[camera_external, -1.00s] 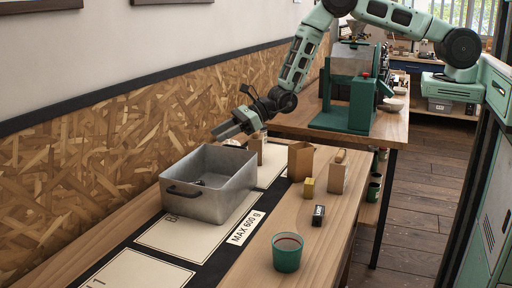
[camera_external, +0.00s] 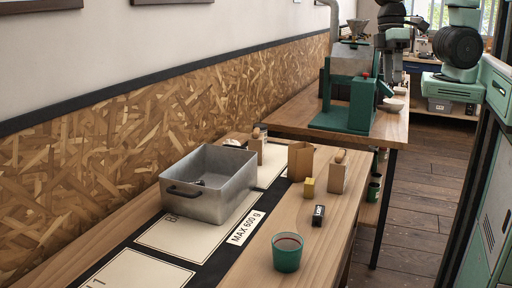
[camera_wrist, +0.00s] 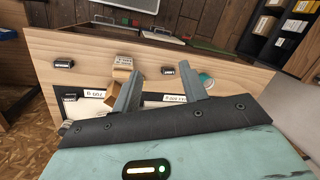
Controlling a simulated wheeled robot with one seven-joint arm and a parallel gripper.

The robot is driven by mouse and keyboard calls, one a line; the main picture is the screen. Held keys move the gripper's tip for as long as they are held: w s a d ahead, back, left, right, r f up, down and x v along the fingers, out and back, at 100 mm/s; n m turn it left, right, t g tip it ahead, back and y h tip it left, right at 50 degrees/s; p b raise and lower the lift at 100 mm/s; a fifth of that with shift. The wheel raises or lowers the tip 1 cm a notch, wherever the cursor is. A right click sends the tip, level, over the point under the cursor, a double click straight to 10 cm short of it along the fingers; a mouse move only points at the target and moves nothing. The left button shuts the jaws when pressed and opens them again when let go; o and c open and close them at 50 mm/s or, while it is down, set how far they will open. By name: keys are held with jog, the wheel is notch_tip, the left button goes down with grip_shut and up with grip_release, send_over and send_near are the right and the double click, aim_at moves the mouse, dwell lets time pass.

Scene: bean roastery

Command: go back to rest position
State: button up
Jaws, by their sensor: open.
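In the wrist view my gripper (camera_wrist: 160,68) is open, with its two grey fingers spread apart and nothing between them. The wrist view looks at a wooden table from some way off, tilted.
A green machine (camera_external: 345,105) stands on the far table. The floor (camera_external: 415,190) beside the tables is clear.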

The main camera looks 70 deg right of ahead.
jog(key=d+n, duration=0.1)
jog(key=d, duration=0.1)
jog(key=s+d+n+t+h, duration=0.1)
jog(key=d, duration=0.1)
jog(key=shift+r+n, duration=0.1)
jog(key=shift+n, duration=0.2)
jog(key=shift+a, duration=0.1)
